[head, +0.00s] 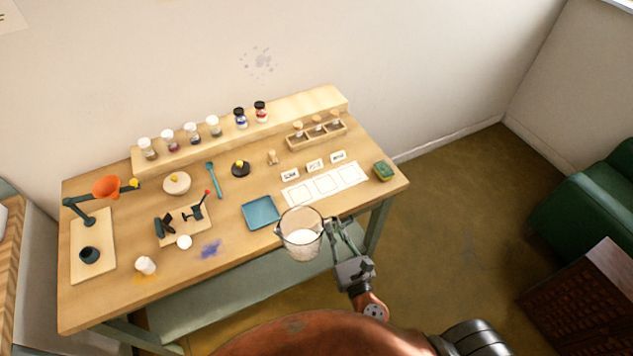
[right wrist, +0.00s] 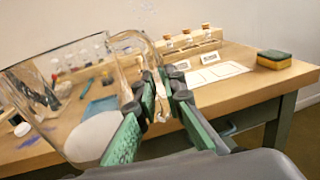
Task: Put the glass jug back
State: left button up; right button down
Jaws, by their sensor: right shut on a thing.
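The glass jug (head: 299,226) is clear, with a white filling at its bottom. My right gripper (head: 334,231) is shut on the jug's handle, at the jug's right side. In the head view the jug looks upright and overlaps the table's front edge, right of the blue tray. In the right wrist view the jug (right wrist: 75,90) fills the left side, and the green fingers (right wrist: 158,108) close around its handle. My left gripper is not in view.
The wooden table (head: 120,285) holds a blue tray (head: 249,221), a white sheet with squares (head: 326,184), several cards and a green sponge (head: 384,171). Several jars stand on the back shelf (head: 288,112). An orange lamp (head: 106,187) stands left. A green armchair (head: 597,215) is far right.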

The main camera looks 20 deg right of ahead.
pick_arm(q)
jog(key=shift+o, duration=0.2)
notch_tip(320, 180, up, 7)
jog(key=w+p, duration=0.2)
jog(key=p, duration=0.4)
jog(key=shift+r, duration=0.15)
pick_arm(e)
jog(key=w+d+r+m+g+h, duration=0.1)
jog(key=w+d+r+m+h, duration=0.25)
jog(key=w+d+r, duration=0.4)
jog(key=shift+n+h, duration=0.35)
jog(key=shift+h, duration=0.1)
jog(key=w+d+f+b, duration=0.2)
jog(key=w+d+f, duration=0.2)
jog(key=w, duration=0.1)
jog(key=w+d+f+b, duration=0.2)
jog(key=w+d+f, duration=0.3)
jog(key=shift+d, duration=0.15)
jog(key=f+b, duration=0.1)
jog(key=f, duration=0.1)
jog(key=f+b, duration=0.1)
jog(key=shift+w+d+f, duration=0.2)
jog(key=shift+f, duration=0.15)
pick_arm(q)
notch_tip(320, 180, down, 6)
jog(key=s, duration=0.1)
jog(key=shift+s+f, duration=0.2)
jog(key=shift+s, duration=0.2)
